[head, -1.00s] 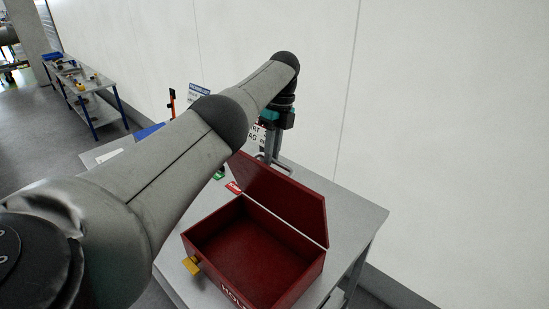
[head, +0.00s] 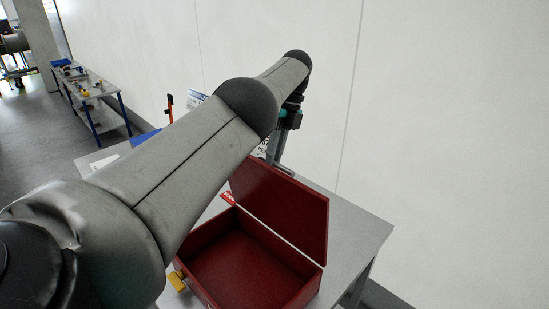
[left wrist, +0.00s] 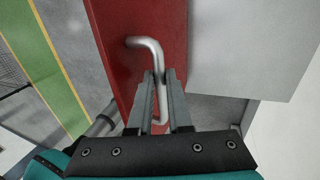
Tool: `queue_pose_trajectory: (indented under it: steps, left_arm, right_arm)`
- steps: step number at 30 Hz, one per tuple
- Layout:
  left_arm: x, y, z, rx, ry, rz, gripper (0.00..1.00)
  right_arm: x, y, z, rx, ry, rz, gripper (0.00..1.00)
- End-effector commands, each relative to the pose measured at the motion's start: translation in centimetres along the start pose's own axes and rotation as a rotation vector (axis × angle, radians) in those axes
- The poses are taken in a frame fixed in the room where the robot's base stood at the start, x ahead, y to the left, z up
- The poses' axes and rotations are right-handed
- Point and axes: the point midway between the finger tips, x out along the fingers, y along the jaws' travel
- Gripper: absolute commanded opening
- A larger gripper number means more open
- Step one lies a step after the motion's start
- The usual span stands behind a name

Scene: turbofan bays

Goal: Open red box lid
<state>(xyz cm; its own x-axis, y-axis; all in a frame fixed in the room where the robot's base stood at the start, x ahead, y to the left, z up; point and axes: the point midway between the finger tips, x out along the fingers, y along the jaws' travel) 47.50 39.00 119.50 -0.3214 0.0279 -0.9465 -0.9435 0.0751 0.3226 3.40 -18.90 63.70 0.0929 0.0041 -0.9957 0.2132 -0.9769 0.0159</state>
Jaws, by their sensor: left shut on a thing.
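The red box (head: 245,262) stands on the grey table with its lid (head: 285,205) raised. The lid stands up at the hinge side, tilted back, with its inner face showing in the head view. The box interior looks empty. My left gripper (head: 273,157) is behind the lid's top edge in the head view. In the left wrist view, my left gripper (left wrist: 161,75) is shut on the bent metal handle (left wrist: 146,43) on the lid's red outer face (left wrist: 112,30). My right gripper is not in view.
A yellow piece (head: 177,281) sits at the box's front left. The grey table (head: 352,228) is clear to the right, with a white wall (head: 440,120) behind. A shelf table with several objects (head: 92,90) stands far left.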

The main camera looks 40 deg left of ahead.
Motion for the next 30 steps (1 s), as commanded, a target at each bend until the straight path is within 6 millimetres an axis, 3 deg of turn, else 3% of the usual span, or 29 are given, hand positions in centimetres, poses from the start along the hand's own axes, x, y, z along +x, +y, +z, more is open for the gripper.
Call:
queue_pose_trajectory:
  steps: [12, 13, 20, 30]
  left_arm:
    - [0.58, -0.01, -0.12, 0.0, 0.007, 0.008, 0.0]
    - [0.58, -0.01, -0.12, 0.0, 0.007, 0.008, 0.2]
    - [0.35, 0.01, -0.05, 0.0, 0.004, 0.006, 0.46]
    - [0.18, 0.02, -0.01, -0.001, 0.002, 0.003, 0.47]
  right_arm:
    - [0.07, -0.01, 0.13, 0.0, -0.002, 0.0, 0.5]
    - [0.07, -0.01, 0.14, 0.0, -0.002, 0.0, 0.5]
    - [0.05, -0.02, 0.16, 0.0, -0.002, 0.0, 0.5]
    - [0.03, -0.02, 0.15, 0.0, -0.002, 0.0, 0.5]
